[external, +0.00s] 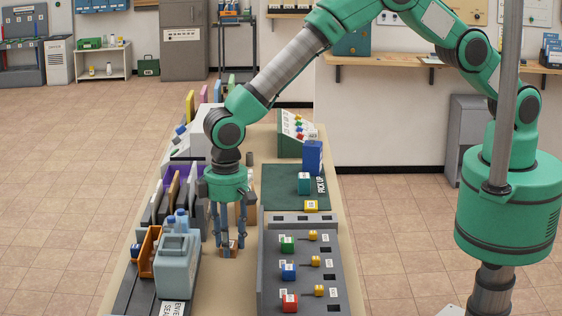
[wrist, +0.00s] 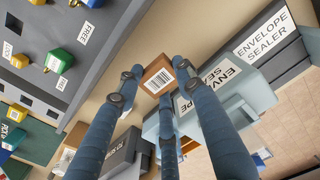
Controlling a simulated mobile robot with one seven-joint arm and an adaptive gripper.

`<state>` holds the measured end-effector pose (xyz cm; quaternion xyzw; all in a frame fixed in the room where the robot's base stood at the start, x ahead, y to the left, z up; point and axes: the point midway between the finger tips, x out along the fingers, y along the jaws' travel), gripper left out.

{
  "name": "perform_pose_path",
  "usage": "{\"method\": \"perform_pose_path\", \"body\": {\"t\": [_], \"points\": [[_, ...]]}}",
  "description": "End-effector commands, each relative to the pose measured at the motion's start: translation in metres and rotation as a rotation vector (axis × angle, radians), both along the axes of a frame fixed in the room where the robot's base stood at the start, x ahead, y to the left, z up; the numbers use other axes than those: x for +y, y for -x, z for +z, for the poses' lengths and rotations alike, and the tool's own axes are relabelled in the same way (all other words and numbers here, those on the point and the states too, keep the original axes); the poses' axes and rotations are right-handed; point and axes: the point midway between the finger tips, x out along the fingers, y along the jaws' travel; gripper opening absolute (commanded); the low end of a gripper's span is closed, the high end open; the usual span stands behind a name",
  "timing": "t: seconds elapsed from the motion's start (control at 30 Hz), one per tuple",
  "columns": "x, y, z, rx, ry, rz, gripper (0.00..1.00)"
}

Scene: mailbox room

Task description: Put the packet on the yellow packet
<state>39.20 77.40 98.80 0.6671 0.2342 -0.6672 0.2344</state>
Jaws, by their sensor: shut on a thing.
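A small brown packet (wrist: 158,77) with a white barcode label sits between the fingertips of my gripper (wrist: 154,70) in the wrist view. In the external view my gripper (external: 229,243) points straight down, shut on the brown packet (external: 227,253), low over the beige table strip between the grey panel and the envelope sealer. I cannot tell whether the packet touches the table. A small yellow block (external: 311,206), likely the yellow packet, lies at the near edge of the green pick-up mat (external: 283,199), to the right of and beyond my gripper.
A teal block (external: 304,184) and a tall blue box (external: 312,158) stand on the mat. A grey panel (external: 273,262) with coloured blocks and yellow knobs lies right of my gripper. The pale envelope sealer (external: 176,262) and upright folders stand close on the left.

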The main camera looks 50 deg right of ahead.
Motion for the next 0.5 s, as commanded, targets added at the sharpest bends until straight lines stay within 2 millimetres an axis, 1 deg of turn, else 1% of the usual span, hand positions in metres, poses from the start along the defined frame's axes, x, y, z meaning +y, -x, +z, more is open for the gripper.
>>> {"method": "perform_pose_path", "body": {"t": [0.33,0.5], "points": [[0.000,0.000,0.001,-0.001,-0.001,0.000,0.10],[0.001,0.000,0.011,-0.002,-0.003,0.000,0.10]]}}
